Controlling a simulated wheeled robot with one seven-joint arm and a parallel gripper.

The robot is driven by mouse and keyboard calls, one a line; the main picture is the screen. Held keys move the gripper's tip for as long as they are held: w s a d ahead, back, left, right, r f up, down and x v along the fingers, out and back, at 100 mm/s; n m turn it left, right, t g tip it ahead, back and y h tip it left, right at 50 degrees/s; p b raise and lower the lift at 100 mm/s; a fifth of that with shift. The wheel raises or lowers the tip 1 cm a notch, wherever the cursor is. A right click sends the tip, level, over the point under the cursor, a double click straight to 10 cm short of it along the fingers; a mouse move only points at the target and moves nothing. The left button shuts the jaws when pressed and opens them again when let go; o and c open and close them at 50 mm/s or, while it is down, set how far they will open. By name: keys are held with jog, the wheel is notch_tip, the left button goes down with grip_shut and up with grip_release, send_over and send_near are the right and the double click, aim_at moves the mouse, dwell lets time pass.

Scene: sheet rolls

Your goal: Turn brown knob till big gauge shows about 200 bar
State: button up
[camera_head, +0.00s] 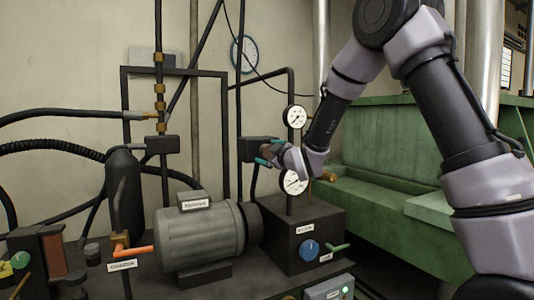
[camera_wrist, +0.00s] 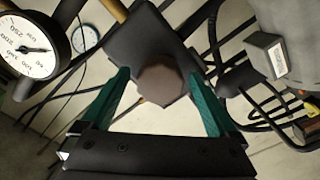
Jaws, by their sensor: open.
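The brown knob (camera_wrist: 161,82) sits on the front of a black block (camera_wrist: 150,40); it also shows in the head view (camera_head: 266,151). My gripper (camera_wrist: 157,76) is open, with its teal fingers on either side of the knob. A gap shows between each finger and the knob. Two white gauges show in the head view, an upper one (camera_head: 295,117) and a lower one (camera_head: 293,182) partly behind my wrist. Their readings are too small to tell. A large gauge face (camera_wrist: 30,48) is tilted and cut off in the wrist view; its exact reading is unclear.
A blue knob (camera_head: 309,250) and a green lever (camera_head: 338,247) are on the dark box below. A grey motor (camera_head: 200,238) and an orange handle (camera_head: 133,250) stand left. Black hoses (camera_head: 60,148) and pipes crowd the block. A green machine (camera_head: 390,150) stands right.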

jog(key=shift+w+a, duration=0.2)
jog(key=shift+w, duration=0.15)
jog(key=c, duration=1.4)
jog(key=shift+o, duration=0.2)
